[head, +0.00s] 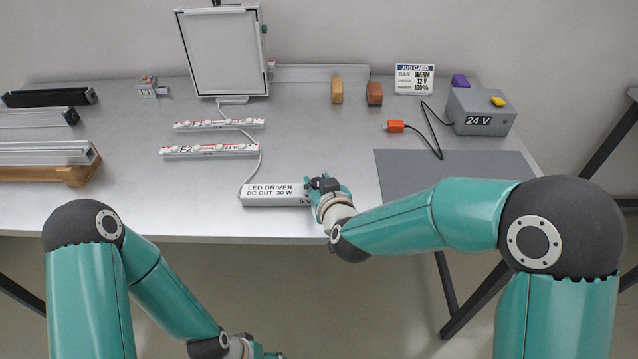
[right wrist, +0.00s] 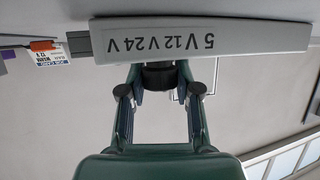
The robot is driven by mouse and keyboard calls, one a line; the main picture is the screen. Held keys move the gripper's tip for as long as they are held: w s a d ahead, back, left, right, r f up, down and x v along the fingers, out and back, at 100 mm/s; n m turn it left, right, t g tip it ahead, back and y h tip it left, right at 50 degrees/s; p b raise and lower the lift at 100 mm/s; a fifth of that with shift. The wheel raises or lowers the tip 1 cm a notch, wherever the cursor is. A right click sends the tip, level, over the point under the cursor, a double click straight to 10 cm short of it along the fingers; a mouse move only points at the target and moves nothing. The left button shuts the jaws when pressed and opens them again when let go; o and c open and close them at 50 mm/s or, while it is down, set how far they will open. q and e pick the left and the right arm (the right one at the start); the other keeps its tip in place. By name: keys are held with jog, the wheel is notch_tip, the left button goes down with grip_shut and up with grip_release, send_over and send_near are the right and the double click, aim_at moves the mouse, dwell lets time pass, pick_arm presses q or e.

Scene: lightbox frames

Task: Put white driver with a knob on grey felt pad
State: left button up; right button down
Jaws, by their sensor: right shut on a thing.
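The white driver (head: 275,196), a long box lettered "LED DRIVER DC OUT 30 W", lies near the table's front edge in the head view. In the right wrist view the driver (right wrist: 235,38) shows a face marked 5V, 12V, 24V. A dark round knob (right wrist: 159,76) sits on it between my fingers. My right gripper (head: 324,187) is at the driver's right end, shut on the driver at its knob. The grey felt pad (head: 430,168) lies flat and bare to the right. My left gripper (head: 258,350) is low at the bottom edge, mostly cut off.
A cable runs from the driver to two light bars (head: 210,150) and a framed panel (head: 225,55). A grey 24 V box (head: 480,112) with an orange plug (head: 395,126) stands behind the pad. Wooden blocks (head: 337,91) and a job card (head: 414,79) stand at the back.

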jog(key=c, duration=1.3)
grip_release()
jog(key=shift+f, duration=0.1)
jog(key=o, duration=0.5)
jog(key=shift+s, duration=0.1)
